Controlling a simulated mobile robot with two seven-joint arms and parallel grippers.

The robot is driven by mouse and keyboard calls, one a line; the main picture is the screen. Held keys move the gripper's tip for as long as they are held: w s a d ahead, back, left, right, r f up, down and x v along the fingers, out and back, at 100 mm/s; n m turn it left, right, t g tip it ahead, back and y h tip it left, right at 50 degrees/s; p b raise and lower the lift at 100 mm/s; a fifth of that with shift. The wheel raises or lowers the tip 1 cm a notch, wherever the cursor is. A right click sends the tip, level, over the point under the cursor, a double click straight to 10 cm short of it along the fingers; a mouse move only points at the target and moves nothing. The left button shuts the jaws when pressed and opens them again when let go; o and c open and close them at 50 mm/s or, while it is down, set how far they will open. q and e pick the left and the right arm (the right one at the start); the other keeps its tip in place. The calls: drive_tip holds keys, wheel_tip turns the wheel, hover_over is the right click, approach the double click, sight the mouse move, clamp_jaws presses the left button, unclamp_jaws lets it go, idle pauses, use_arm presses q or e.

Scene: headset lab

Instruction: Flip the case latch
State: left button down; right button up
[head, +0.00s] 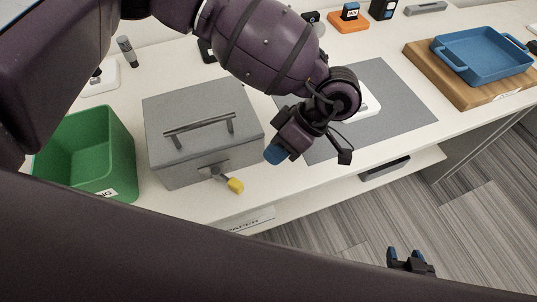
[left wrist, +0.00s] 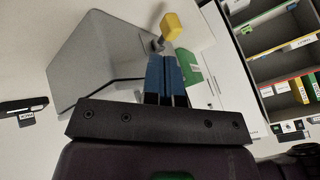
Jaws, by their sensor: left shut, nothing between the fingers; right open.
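The grey case (head: 170,120) stands shut on the counter, with a bar handle on its lid. Its latch (head: 236,186), a short metal lever with a yellow end, sticks out from the front face and points down to the right. In the left wrist view, the yellow latch end (left wrist: 172,26) is just beyond my fingertips, and the case (left wrist: 105,50) is to the left. My left gripper (head: 276,154) is shut and empty, to the right of the case and apart from the latch; its blue fingers (left wrist: 167,72) are together. My right gripper (head: 405,254) is open and empty over the floor.
A green bin (head: 90,155) stands left of the case. A grey mat (head: 400,105) with a white item lies right of my left gripper. A blue tray (head: 485,55) sits on a wooden board at the far right. The counter's front edge runs close to the latch.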

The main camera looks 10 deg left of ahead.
sight(229, 181)
use_arm(q)
drive_tip(key=x, duration=0.8)
drive_tip(key=shift+s+a+f, duration=0.15)
drive_tip(key=shift+f, duration=0.05)
use_arm(e)
drive_tip(key=shift+w+r, duration=0.15)
drive_tip(key=shift+r, duration=0.05)
use_arm(q)
drive_tip(key=shift+s, duration=0.1)
